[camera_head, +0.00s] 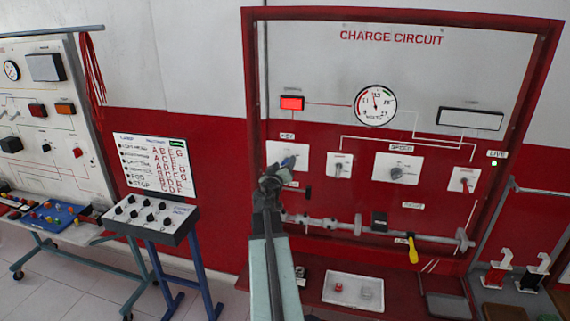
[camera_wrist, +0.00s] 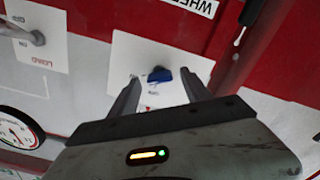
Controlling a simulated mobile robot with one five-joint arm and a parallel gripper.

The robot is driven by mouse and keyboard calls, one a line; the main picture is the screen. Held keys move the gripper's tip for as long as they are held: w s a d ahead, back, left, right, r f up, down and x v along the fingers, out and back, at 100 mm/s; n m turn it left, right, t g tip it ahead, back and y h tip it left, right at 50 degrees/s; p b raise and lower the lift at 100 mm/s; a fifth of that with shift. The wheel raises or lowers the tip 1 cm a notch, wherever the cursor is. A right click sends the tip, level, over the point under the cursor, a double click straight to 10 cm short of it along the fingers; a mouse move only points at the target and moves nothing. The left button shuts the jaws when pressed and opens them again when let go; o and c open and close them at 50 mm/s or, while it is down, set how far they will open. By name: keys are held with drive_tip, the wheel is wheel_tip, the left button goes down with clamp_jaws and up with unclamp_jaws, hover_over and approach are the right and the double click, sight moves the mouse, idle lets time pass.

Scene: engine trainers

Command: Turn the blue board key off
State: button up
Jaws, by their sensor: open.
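The blue board key (camera_wrist: 161,75) sits on a white plate (camera_wrist: 140,50) in the wrist view, its blue grip lying roughly sideways in that turned picture. In the head view the same key (camera_head: 288,161) shows small on its plate at the left of the charge circuit board, partly behind my arm. My gripper (camera_head: 270,183) is just in front of and below the plate. In the wrist view my gripper's two fingers (camera_wrist: 160,82) are apart, one on each side of the key, with nothing between them gripped. I cannot tell how far the tips are from the plate.
The charge circuit board (camera_head: 396,37) has a dial (camera_head: 375,105), a lit red lamp (camera_head: 291,102), a load switch (camera_wrist: 37,38) and a green live light (camera_head: 494,163). A shaft (camera_head: 330,223) runs below the key. A black-knobbed console (camera_head: 150,215) stands left.

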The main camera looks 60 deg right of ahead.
drive_tip(key=shift+x, duration=0.8)
clamp_jaws()
drive_tip(key=shift+n, duration=0.3)
drive_tip(key=n, duration=0.5)
drive_tip(key=shift+a+f+n, duration=0.1)
drive_tip(key=shift+n, duration=0.2)
drive_tip(key=n, duration=0.5)
drive_tip(key=shift+w+f+n, duration=0.1)
drive_tip(key=shift+n, duration=0.2)
